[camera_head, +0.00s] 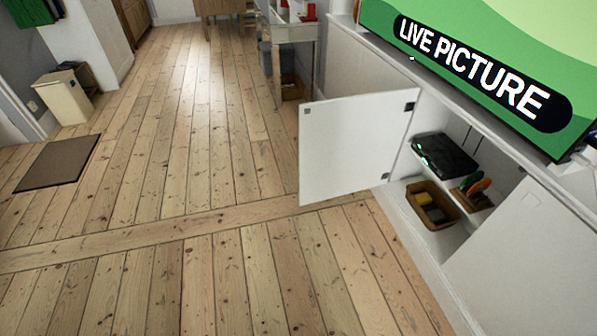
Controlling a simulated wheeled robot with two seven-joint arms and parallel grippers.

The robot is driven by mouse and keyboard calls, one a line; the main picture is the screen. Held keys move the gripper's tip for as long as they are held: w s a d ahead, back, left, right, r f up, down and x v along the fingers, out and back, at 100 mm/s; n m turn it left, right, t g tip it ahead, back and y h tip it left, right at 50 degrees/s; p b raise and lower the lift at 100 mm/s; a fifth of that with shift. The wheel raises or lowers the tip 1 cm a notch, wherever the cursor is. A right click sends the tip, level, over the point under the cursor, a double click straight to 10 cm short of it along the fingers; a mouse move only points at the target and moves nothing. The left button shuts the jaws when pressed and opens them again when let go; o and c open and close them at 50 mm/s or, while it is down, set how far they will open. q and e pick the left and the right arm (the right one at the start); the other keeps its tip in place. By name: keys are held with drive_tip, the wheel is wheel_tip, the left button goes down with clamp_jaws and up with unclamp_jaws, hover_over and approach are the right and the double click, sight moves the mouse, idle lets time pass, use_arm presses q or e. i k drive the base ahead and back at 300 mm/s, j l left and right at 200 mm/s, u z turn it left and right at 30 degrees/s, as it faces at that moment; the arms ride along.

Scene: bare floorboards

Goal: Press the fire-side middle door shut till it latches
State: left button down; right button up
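A white cabinet door (352,146) stands wide open on the low white cabinet under the television. Its dark hinges are on its right edge, and it sticks out to the left over the floor. The open compartment behind it shows a black box (444,155) on the upper shelf and a brown basket (432,204) with a yellow item below. The neighbouring door (535,255) at the lower right looks shut. I cannot tell from this view which side the fire is on. Neither of my grippers is in view.
A television (480,60) stands on the cabinet top. A small white table (292,45) stands beyond the open door. A bin (64,95) and a brown mat (58,163) are at the left. The floorboards in the middle and front are clear.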

sight(347, 144)
drive_tip(key=i+j+z, duration=0.1)
drive_tip(key=i, duration=0.8)
drive_tip(key=i+j+z, duration=0.1)
drive_tip(key=j, duration=0.25)
drive_tip(key=i+j, duration=0.25)
drive_tip(key=i+j+z, duration=0.15)
drive_tip(key=j, duration=0.25)
drive_tip(key=i+j, duration=0.15)
drive_tip(key=j, duration=0.2)
drive_tip(key=i+j+z, duration=0.15)
drive_tip(key=j, duration=0.2)
drive_tip(key=i+j, duration=0.1)
drive_tip(key=j, duration=0.3)
drive_tip(key=z, duration=0.05)
